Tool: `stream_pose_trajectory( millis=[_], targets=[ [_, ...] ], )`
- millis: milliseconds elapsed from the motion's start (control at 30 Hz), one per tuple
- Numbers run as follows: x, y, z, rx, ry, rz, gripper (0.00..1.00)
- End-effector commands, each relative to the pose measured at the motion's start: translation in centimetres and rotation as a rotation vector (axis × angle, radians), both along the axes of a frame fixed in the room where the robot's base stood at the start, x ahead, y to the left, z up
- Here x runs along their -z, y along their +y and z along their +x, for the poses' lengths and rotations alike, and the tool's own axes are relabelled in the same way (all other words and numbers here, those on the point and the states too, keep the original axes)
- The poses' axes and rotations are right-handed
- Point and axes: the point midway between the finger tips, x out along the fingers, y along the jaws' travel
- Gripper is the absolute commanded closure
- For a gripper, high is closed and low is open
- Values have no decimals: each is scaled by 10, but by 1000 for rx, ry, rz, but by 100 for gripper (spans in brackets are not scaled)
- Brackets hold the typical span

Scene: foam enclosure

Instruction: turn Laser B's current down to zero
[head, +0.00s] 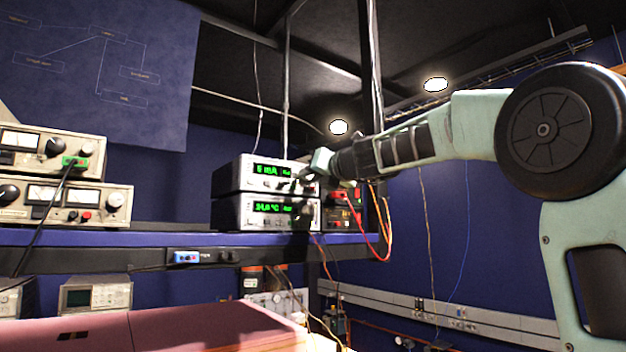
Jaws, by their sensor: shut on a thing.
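Two grey instruments are stacked on the blue-edged shelf (160,239). The upper instrument (242,178) has a green display (268,171) that appears to read 6 mA. The lower instrument (237,212) has a green display (270,208) that appears to read about 24.0 °C. No "Laser B" label is legible. My gripper (305,178) reaches in from the right to the right part of the upper instrument's front. It is shut on what seems to be that instrument's knob; the knob and fingertips are small and mostly hidden.
A red-and-black supply (343,213) with red and orange leads stands just right of the stack. Older meter units (50,178) stand at the left. A small screen instrument (95,296) sits below the shelf. A reddish box top (180,328) fills the front left.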

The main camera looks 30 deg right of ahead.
Motion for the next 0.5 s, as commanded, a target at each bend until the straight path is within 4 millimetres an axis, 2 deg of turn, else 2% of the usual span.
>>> stream_pose_trajectory(
  millis=[500],
  targets=[
    [3,-1,0,0,-18,-493,100]
  ],
)
